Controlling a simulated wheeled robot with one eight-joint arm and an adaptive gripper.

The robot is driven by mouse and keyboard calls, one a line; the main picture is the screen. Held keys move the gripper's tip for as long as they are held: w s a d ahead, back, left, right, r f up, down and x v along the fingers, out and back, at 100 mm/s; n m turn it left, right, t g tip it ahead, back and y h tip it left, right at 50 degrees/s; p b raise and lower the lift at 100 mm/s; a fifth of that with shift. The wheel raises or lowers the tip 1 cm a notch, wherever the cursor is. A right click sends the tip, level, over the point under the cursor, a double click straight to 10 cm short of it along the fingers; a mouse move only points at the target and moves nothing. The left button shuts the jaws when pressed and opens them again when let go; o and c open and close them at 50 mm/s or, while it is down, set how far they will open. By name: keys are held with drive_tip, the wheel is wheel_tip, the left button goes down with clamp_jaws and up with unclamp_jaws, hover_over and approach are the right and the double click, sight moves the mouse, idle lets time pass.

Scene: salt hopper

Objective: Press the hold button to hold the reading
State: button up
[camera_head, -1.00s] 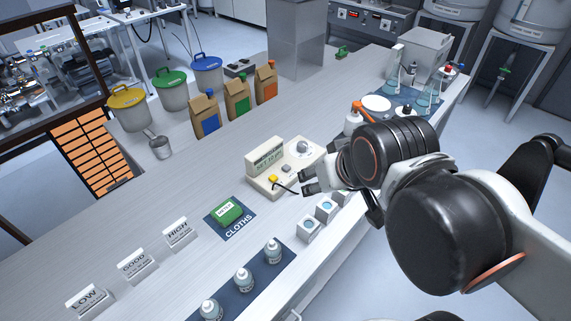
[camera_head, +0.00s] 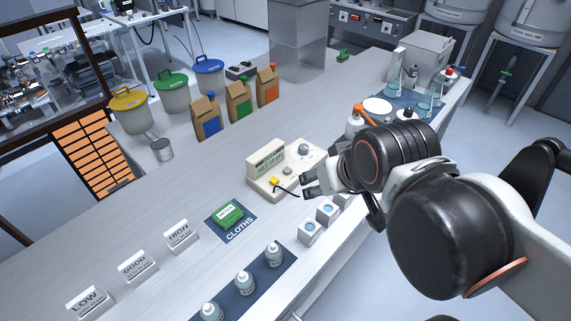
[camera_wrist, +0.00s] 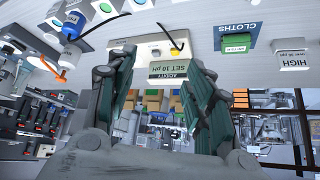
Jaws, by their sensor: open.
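The cream acidity meter (camera_head: 262,186) stands on the bench, with an upright display panel (camera_head: 266,158), a yellow button (camera_head: 274,181), a grey button (camera_head: 287,171) and a round dial (camera_head: 304,149). I cannot read any button label. My gripper (camera_head: 309,186) is open and empty, just right of the meter and apart from the buttons in the head view. In the wrist view my gripper (camera_wrist: 155,62) has its fingers on either side of the meter's display (camera_wrist: 169,70). The yellow button (camera_wrist: 174,52) and grey button (camera_wrist: 155,52) show between and beyond the fingertips.
A black cable runs from the meter by the yellow button. A green cloth pack (camera_head: 228,214) lies on a dark mat left of the meter. Small white boxes (camera_head: 310,232) and bottles (camera_head: 274,253) line the front edge. Paper bags (camera_head: 239,101) stand behind.

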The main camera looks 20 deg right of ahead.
clamp_jaws()
idle(1.4)
